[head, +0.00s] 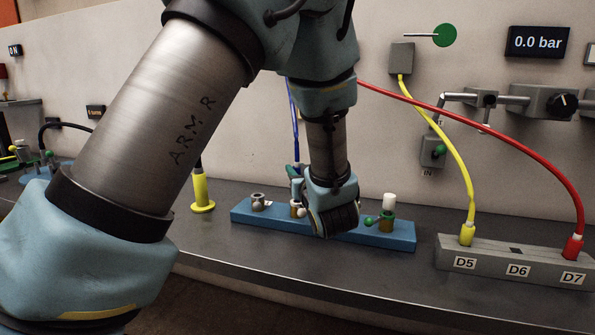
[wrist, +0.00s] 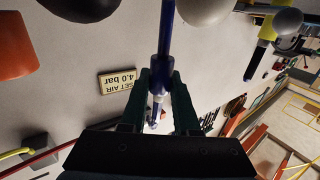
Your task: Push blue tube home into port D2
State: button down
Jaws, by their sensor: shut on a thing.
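The blue tube (head: 294,120) hangs down behind my arm in the head view. It also shows in the wrist view (wrist: 166,38), with a thicker blue collar and a pale tip. My gripper (wrist: 160,82) is shut on this collar, with a dark finger on each side. In the head view my gripper's hand is low over the blue port block (head: 365,233) and hides part of it. A brass port (head: 297,211) on the block lies just below the tube's line. I cannot tell whether the tip is in it. No D2 label is readable.
On the same block stand a metal port (head: 258,202) at left and a white-capped fitting (head: 389,203) with a green lever at right. A grey block (head: 500,254) labelled D5 to D7 holds yellow and red hoses. A yellow post (head: 201,191) stands at left.

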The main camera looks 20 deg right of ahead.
jog(key=shift+f+b, duration=1.35)
jog(key=shift+f, duration=0.4)
jog(key=c, duration=0.6)
grip_release()
jog(key=shift+s, duration=0.1)
jog(key=s, duration=0.3)
jog(key=s+a+b, duration=0.1)
jog(key=s, duration=0.6)
jog(key=shift+s+a+b, duration=0.25)
jog(key=shift+a+b, duration=0.15)
